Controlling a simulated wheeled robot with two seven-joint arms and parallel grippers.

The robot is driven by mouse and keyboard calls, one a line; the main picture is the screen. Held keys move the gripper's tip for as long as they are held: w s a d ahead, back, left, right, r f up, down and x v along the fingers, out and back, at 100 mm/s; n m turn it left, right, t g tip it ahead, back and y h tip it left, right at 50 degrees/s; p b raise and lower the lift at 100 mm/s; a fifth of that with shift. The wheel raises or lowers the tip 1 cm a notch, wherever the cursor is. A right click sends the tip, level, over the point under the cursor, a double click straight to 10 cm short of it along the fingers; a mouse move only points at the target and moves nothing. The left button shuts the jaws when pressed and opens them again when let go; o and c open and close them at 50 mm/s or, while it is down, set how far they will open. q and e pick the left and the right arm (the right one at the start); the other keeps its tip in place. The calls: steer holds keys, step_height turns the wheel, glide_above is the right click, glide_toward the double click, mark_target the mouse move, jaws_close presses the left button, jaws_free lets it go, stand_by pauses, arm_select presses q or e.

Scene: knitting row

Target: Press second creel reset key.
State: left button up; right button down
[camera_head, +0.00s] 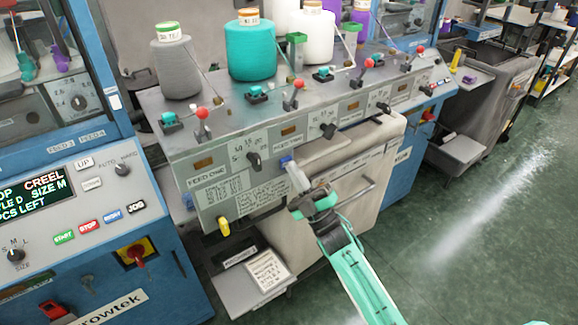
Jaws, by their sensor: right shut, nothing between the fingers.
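The creel cabinet (228,150) stands in the middle, its front panel split into several feed sections. The second section has a label reading like feed two (288,141), an orange display (291,130) and a black knob (328,131). A small blue key (285,160) shows low on the panel below that label. My right gripper (291,166) is shut and empty, with its pale fingertips right at the blue key. The fingers partly cover the key, and I cannot tell whether they touch it or whether it is pushed in. My left gripper is not in view.
Yarn cones, grey (176,68), teal (251,50) and white (312,38), stand on the creel top among red-tipped levers. A yellow knob (223,226) sits low on the first section. A blue control console (95,215) stands left. Green floor (480,210) is clear at right.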

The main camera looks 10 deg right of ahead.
steer(key=shift+w, duration=0.1)
steer(key=shift+s, duration=0.25)
stand_by(0.5)
steer(key=s+d+p, duration=0.1)
steer(key=s+d, duration=0.1)
steer(key=s, duration=0.3)
steer(key=shift+s, duration=0.35)
stand_by(0.6)
